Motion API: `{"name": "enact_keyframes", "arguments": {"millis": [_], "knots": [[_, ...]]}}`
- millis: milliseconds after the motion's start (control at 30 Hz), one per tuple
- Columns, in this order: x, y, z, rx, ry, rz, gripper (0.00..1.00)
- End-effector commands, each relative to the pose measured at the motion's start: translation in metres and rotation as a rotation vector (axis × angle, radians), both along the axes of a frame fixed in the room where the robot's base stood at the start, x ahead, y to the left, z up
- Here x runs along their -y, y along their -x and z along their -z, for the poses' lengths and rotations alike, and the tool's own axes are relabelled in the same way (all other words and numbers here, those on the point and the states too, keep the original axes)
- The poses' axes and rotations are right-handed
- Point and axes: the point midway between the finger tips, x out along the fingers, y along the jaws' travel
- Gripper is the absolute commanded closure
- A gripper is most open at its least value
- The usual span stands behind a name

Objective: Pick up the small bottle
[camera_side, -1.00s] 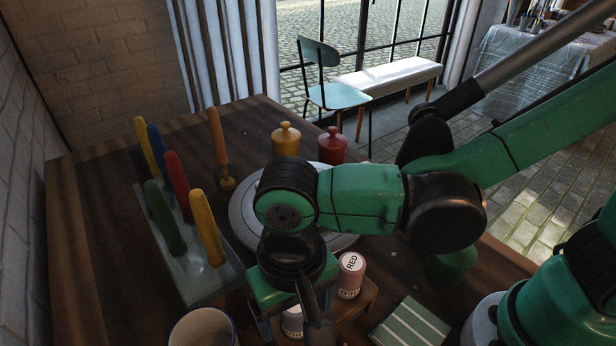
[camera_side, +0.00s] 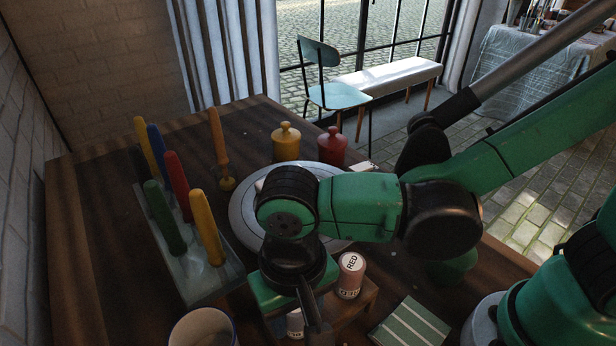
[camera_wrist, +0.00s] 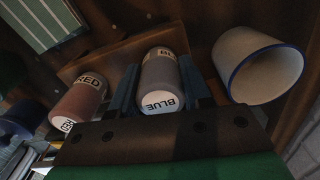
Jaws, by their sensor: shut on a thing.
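A small bottle labelled BLUE (camera_wrist: 160,72), grey with a white label on its end, sits between my gripper's fingers in the wrist view. My gripper (camera_wrist: 160,90) is shut on it, with one blue-grey finger on each side. In the side view, a small part of this bottle (camera_side: 295,324) shows under my gripper (camera_side: 290,312); the rest is hidden. Whether the bottle is clear of the wooden stand (camera_side: 352,308) cannot be told. A similar pinkish bottle labelled RED (camera_side: 350,275) stands on the stand to the right, also seen in the wrist view (camera_wrist: 78,101).
A white cup with a blue rim (camera_side: 203,330) stands close to the left of my gripper. A rack of coloured-handled tools (camera_side: 215,275) is at left. A round plate (camera_side: 245,215) lies behind. Yellow (camera_side: 286,145) and red (camera_side: 332,148) jars stand farther back. A striped green cloth (camera_side: 412,325) lies right.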

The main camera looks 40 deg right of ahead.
Motion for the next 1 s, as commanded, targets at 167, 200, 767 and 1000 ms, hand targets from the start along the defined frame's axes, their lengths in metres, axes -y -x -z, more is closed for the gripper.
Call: {"name": "enact_keyframes", "arguments": {"millis": [167, 200, 767, 1000], "knots": [[0.0, 0.0, -0.009, 0.0, 0.0, 0.0, 0.81], [0.0, 0.0, -0.013, 0.0, 0.0, 0.0, 0.81], [0.0, 0.0, -0.133, 0.0, 0.0, 0.0, 0.81], [0.0, 0.0, -0.178, 0.0, 0.0, 0.0, 0.81]]}}
